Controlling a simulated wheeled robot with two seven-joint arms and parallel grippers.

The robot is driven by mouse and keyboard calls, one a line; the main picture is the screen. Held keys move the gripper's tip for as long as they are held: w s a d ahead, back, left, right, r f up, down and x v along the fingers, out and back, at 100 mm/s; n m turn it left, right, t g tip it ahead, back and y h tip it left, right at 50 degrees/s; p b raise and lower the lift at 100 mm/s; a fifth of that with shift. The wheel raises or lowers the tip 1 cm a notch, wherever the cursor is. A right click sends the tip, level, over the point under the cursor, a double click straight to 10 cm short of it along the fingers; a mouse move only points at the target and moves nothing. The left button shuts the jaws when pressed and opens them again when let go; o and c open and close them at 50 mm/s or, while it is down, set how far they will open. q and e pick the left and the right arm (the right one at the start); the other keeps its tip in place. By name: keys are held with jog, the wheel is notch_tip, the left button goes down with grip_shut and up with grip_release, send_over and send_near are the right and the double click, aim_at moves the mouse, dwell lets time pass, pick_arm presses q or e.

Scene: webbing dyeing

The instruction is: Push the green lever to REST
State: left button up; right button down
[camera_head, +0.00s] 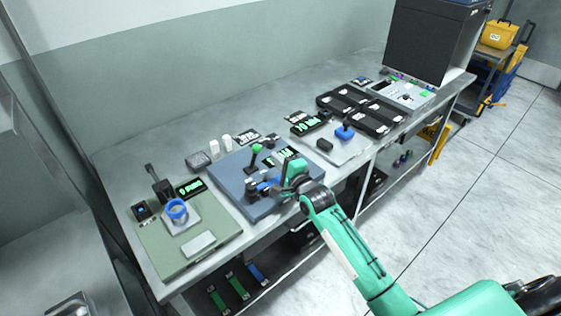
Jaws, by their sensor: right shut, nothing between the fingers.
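The green lever (257,150) has a round green knob on a dark stem. It stands up from the blue-grey panel (226,176) in the middle of the bench. My right gripper (262,187) is shut and empty, low over the front part of this panel. It is nearer the front edge than the lever knob, with a visible gap between them. The gripper hides part of the panel, and dark and blue parts there are hard to tell apart. Any REST marking is too small to read. My left gripper is not in view.
A green panel (205,261) with a blue ring (177,209) lies to the left. A pale panel with a blue knob (344,133) and black trays (378,119) lie to the right. A black box (428,45) stands at the far end.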

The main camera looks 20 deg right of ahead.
aim_at(257, 147)
jog(key=shift+p+x, duration=0.45)
jog(key=shift+x, duration=2.65)
jog(key=shift+s+a+r+n, duration=0.15)
jog(key=shift+a+r+n, duration=0.15)
jog(key=shift+n, duration=0.3)
jog(key=shift+s+a+r+n+p, duration=0.15)
jog(key=shift+a+r+n+p, duration=0.1)
jog(key=shift+a+n+p, duration=0.2)
jog(key=shift+s+a+r+n+t, duration=0.1)
jog(key=shift+a+r+n+t, duration=0.1)
jog(key=shift+a+n, duration=0.35)
jog(key=shift+s+a+r+n+t, duration=0.1)
jog(key=shift+s+a+n+t, duration=0.1)
jog(key=shift+n, duration=0.5)
jog(key=a+n, duration=0.2)
jog(key=n, duration=0.1)
jog(key=shift+s+y, duration=0.3)
jog(key=shift+s, duration=0.05)
jog(key=shift+s+a+n+t, duration=0.15)
jog(key=shift+a+n, duration=0.15)
jog(key=shift+n, duration=0.6)
jog(key=shift+s+a+n+t, duration=0.15)
jog(key=shift+a+n, duration=0.15)
jog(key=shift+n, duration=0.6)
jog(key=shift+w, duration=0.1)
